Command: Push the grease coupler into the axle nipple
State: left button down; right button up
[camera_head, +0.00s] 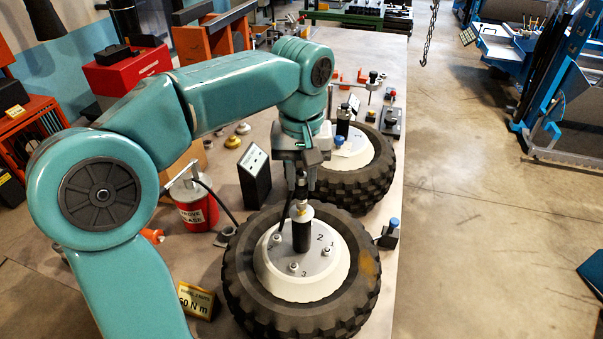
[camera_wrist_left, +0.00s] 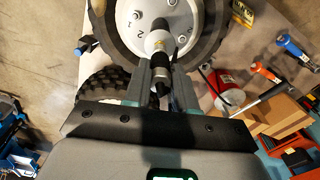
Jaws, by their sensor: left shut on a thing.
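The near wheel (camera_head: 345,291) lies flat with a cream hub (camera_head: 327,278) carrying numbered studs. A black axle post with a pale top (camera_head: 301,212) stands upright at its middle; the pale top also shows in the left wrist view (camera_wrist_left: 157,42). My left gripper (camera_head: 301,178) is above this post, its fingers pointing down and shut on the dark grease coupler (camera_head: 301,190). In the left wrist view the coupler (camera_wrist_left: 156,70) sits between the two fingers (camera_wrist_left: 158,76), in line with the post. The nipple itself is too small to make out, and I cannot tell whether the coupler touches it. My right gripper is not in view.
A second wheel (camera_head: 377,180) lies behind the near one. A red grease bucket (camera_head: 195,209) with a dark hose, a black display stand (camera_head: 254,176) and a yellow torque sign (camera_head: 196,301) stand to the left. A small blue-topped device (camera_head: 390,235) is at right.

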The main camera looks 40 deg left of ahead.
pick_arm(q)
jog(key=shift+f, duration=0.3)
jog(key=shift+f, duration=0.15)
jog(key=c, duration=0.8)
grip_release()
jog(key=shift+c, duration=0.2)
notch_tip(320, 180, up, 16)
jog(key=p, duration=0.3)
jog(key=shift+r, duration=0.25)
jog(key=shift+s+d, duration=0.1)
jog(key=shift+s, duration=0.05)
